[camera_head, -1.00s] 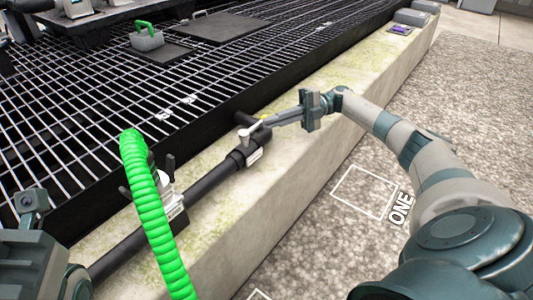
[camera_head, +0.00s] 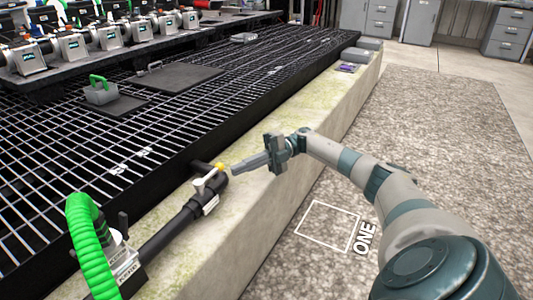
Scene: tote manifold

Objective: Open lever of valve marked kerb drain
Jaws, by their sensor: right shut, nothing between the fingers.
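A valve on the black pipe (camera_head: 170,235) along the kerb has a pale lever (camera_head: 207,182) with a yellow piece (camera_head: 221,167) near its end. The lever lies at an angle across the pipe. A white label (camera_head: 210,205) on this valve is too small to read. My right gripper (camera_head: 236,168) is shut and empty, its fingertips just right of the yellow piece with a small gap seeming to show. My left gripper is out of view.
A green ribbed hose (camera_head: 88,245) rises from a labelled fitting (camera_head: 125,268) at lower left. A metal grating (camera_head: 150,125) lies behind the pipe. A row of devices (camera_head: 75,45) stands at the back.

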